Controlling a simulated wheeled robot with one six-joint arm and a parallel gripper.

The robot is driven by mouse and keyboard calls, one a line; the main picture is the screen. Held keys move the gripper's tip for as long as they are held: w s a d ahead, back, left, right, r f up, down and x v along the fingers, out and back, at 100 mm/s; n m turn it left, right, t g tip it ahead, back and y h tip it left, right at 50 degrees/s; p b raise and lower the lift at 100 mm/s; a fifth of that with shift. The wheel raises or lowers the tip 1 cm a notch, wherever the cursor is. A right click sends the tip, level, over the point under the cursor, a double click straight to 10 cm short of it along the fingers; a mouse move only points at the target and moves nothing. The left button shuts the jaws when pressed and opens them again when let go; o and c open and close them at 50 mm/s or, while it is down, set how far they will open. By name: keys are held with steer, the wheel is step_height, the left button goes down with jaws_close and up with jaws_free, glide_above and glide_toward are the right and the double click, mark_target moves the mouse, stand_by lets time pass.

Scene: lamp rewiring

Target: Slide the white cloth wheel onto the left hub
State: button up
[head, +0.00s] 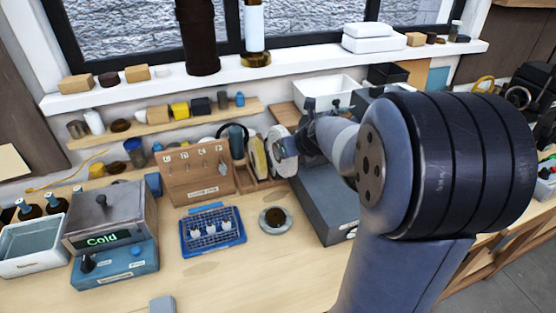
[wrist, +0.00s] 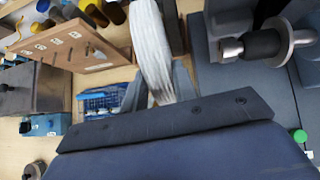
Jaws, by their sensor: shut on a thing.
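The white cloth wheel (wrist: 151,45) shows nearly edge-on in the wrist view, its layered rim between my gripper's fingers (wrist: 158,88). My gripper is shut on it. In the head view the pale wheel (head: 281,152) stands upright at my gripper (head: 297,143), by the wheel rack. A metal hub (wrist: 232,47) with a dark collar and round flange (wrist: 276,42) is at the upper right of the wrist view, apart from the wheel. The hub is bare at its end. My arm hides the hub in the head view.
The grey machine base (head: 322,205) lies right of the rack. A cream wheel (head: 258,157) stands in the rack, close beside the held one. A wooden hook board (head: 196,174), blue tray (head: 212,231) and round dish (head: 275,219) are left. A green button (wrist: 299,135) shows at right.

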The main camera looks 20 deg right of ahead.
steer(key=shift+m+h, duration=0.5)
steer(key=shift+m, duration=0.1)
steer(key=d+b, duration=0.2)
steer(key=d, duration=0.1)
steer(key=d+b, duration=0.1)
steer(key=b, duration=0.1)
steer(key=shift+s+d+r, duration=0.1)
steer(key=shift+s+d, duration=0.2)
steer(key=shift+s, duration=0.1)
steer(key=shift+p, duration=0.4)
stand_by(0.4)
steer(key=shift+d, duration=0.1)
steer(key=shift+d, duration=0.55)
steer(key=shift+d, duration=0.1)
stand_by(0.4)
steer(key=shift+d, duration=0.5)
steer(key=shift+d, duration=0.15)
